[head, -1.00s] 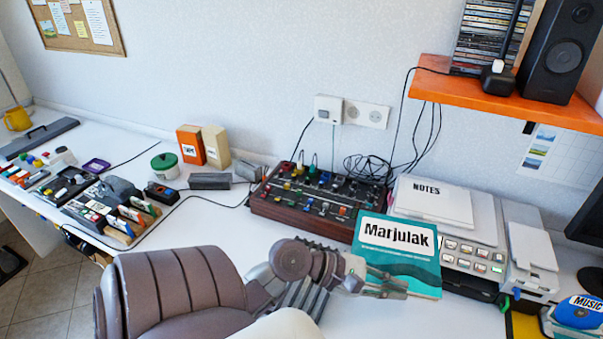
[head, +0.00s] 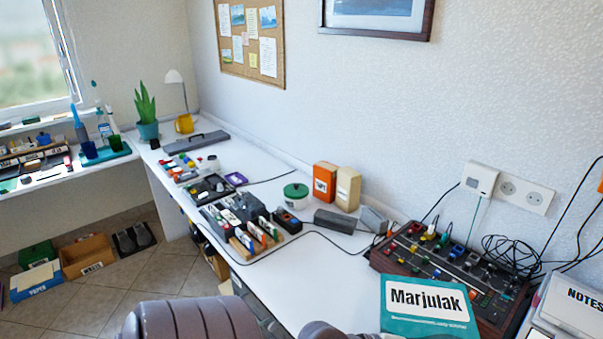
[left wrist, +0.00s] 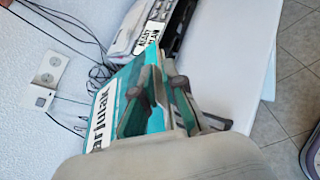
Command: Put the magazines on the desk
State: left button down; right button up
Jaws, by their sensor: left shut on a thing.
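A teal magazine (head: 424,310) with "Marjulak" on a white band is at the lower right of the head view, in front of the mixer. In the left wrist view the same magazine (left wrist: 106,118) is held in my left gripper (left wrist: 153,82), which is shut on it. In the head view only part of that arm shows at the bottom edge, and the fingers are out of frame. The white desk (head: 285,275) runs from the lower right to the far left corner. My right gripper is not in view.
The mixer (head: 450,270) with cables stands behind the magazine. A white "NOTES" pad (head: 580,300) is at the right edge. Boxes (head: 325,183), a green-lidded pot (head: 296,195) and small racks (head: 255,235) crowd the desk's back and left. The front strip is bare.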

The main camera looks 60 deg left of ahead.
aim_at(318, 281)
jog(key=k+j+u, duration=0.3)
jog(key=j, duration=0.35)
jog(key=j+u, duration=0.35)
jog(key=j, duration=0.25)
jog(key=j+u, duration=0.3)
jog(key=j, duration=0.45)
jog(key=i+j, duration=0.4)
